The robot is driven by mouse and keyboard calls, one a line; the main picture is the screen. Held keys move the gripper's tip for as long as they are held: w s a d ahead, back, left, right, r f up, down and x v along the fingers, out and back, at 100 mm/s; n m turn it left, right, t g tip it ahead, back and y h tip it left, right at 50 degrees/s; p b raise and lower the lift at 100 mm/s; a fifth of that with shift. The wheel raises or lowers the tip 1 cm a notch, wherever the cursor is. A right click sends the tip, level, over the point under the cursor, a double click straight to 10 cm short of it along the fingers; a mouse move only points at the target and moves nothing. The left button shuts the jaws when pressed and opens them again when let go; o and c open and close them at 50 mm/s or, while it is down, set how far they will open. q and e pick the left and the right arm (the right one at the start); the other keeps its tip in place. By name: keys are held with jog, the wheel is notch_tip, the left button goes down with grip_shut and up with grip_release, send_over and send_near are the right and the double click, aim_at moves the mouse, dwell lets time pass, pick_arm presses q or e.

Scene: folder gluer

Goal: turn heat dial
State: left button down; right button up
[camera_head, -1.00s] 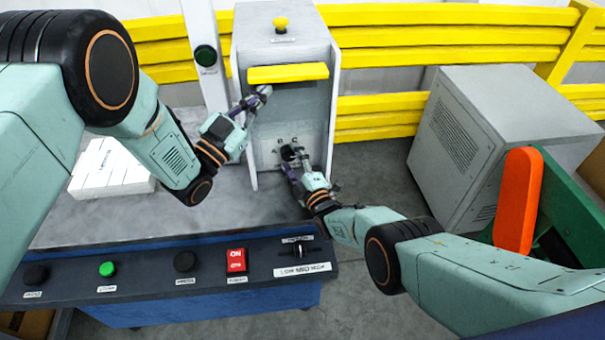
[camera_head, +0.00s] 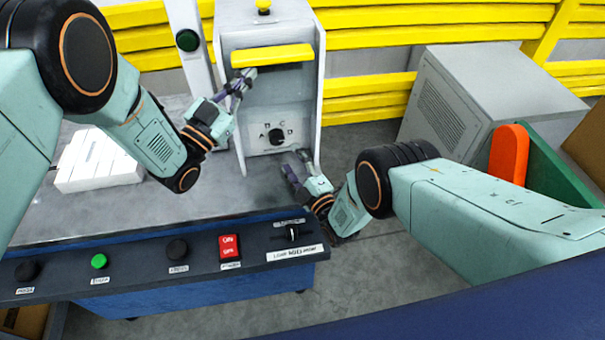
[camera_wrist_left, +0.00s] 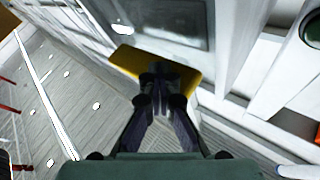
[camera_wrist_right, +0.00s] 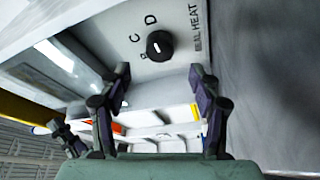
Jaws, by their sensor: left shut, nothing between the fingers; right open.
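The heat dial (camera_head: 276,136) is a round black knob with a white mark on the front of a grey machine, with letters around it. It also shows in the right wrist view (camera_wrist_right: 160,46), near "SEAL HEAT" lettering. The mark lies on the side of B and C there; its exact letter is hard to tell. My right gripper (camera_head: 297,163) is open and empty, below and to the right of the dial, apart from it. My left gripper (camera_head: 249,76) is shut and empty, near the left end of the yellow bar (camera_head: 272,55), above the dial; contact is unclear.
A control panel (camera_head: 140,277) with several buttons and knobs runs along the front. A stack of white cartons (camera_head: 98,160) lies on the table at left. Side plates (camera_head: 320,90) flank the dial face. A grey cabinet (camera_head: 470,105) and an orange part (camera_head: 508,153) stand at right.

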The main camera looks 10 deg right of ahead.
jog(key=shift+v, duration=2.35)
jog(key=shift+f, duration=0.1)
